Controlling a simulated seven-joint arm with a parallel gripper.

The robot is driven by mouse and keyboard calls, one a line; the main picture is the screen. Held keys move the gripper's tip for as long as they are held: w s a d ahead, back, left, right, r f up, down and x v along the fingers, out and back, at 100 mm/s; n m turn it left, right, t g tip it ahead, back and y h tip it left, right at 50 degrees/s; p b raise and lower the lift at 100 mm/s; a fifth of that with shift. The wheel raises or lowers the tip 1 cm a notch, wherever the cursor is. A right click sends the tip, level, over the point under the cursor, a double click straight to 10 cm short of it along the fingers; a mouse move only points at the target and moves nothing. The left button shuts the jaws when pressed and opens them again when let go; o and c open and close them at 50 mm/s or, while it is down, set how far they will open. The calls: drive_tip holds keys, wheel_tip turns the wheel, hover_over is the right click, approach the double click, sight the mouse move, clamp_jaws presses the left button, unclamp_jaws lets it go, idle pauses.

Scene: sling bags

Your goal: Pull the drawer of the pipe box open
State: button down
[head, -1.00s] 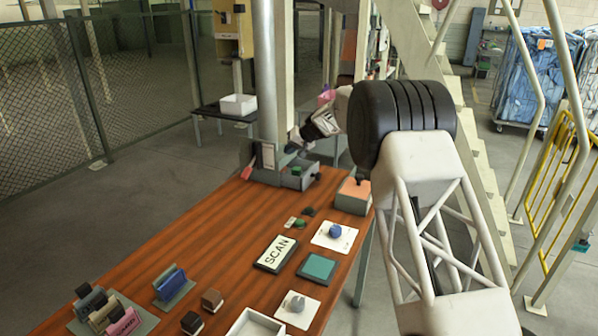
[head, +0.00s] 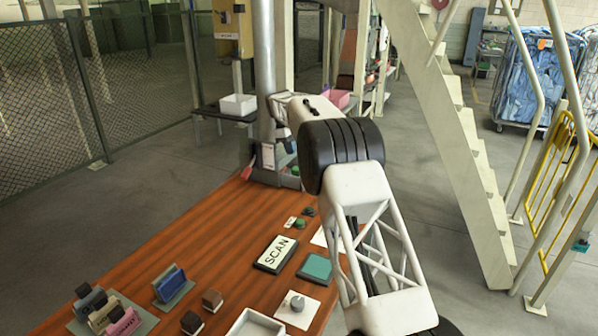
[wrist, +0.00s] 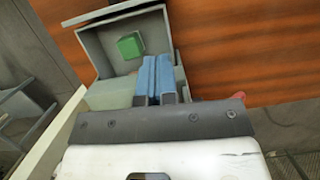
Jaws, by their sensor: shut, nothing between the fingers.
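The grey pipe box (head: 263,168) stands at the far end of the wooden table, at the foot of the upright pipe (head: 264,70). Its drawer (wrist: 95,58) shows in the wrist view as an open-topped grey tray, standing open, with a green block (wrist: 130,45) inside. In the head view my arm covers most of the drawer. My gripper (wrist: 157,62) has its blue fingers closed together with nothing between them. They overlap the drawer's near right part in the wrist view; I cannot tell whether they touch it. The drawer's handle is hidden.
A SCAN sign (head: 275,253), a teal pad (head: 315,268), a knob plate (head: 297,308) and small green and dark pieces lie along the table (head: 215,235). The table's left middle is clear.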

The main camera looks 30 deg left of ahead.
drive_tip(key=shift+a+r+t+h, duration=0.1)
drive_tip(key=shift+r+t+h, duration=0.25)
drive_tip(key=shift+h, duration=0.25)
drive_tip(key=shift+f, duration=0.15)
drive_tip(key=shift+x, duration=4.9)
drive_tip(key=shift+d, duration=2.4)
